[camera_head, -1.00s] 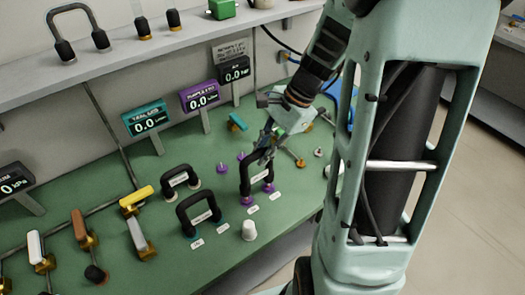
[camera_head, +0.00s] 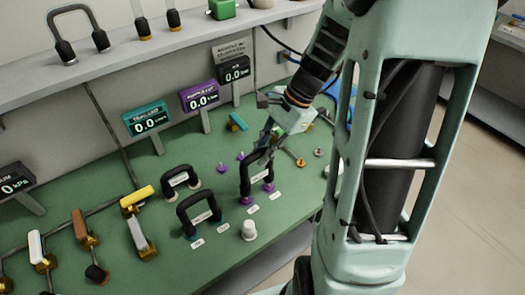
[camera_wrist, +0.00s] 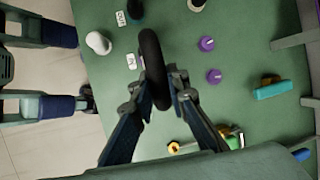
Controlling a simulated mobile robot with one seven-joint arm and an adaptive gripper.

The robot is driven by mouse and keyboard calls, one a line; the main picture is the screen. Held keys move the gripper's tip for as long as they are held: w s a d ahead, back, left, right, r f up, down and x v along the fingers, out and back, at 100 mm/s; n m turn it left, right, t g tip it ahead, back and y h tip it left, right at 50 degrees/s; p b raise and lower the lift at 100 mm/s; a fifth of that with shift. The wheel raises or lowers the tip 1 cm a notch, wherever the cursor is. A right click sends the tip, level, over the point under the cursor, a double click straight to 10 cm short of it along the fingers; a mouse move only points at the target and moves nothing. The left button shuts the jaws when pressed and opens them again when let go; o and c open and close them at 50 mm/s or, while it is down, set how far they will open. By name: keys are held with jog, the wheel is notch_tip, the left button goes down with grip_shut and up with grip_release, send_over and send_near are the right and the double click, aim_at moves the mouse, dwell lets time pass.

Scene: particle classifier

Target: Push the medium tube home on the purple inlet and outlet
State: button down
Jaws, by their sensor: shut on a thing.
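The medium tube (camera_head: 244,180) is a black U-shaped hose standing upright as an arch in the head view. Its lower ends stand at two purple fittings, one at the near left (camera_head: 247,200) and one at the right (camera_head: 268,187); how deep they sit cannot be told. My gripper (camera_head: 268,148) is shut on the arch near its top. In the wrist view my gripper (camera_wrist: 160,90) has a finger on either side of the dark tube (camera_wrist: 151,55), which hides the fittings beneath it.
Two similar black arches stand to the left, one nearer (camera_head: 184,216) and one farther (camera_head: 167,186). A white cap (camera_head: 249,231) stands in front. Two free purple pegs (camera_wrist: 207,44) (camera_wrist: 214,76) lie beside my gripper. Display signs (camera_head: 199,97) line the back.

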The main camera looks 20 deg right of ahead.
jog(key=shift+f+b, duration=1.35)
jog(key=shift+f, duration=0.5)
jog(key=c, duration=1.8)
grip_release()
jog(key=shift+r, duration=0.1)
jog(key=v, duration=1.2)
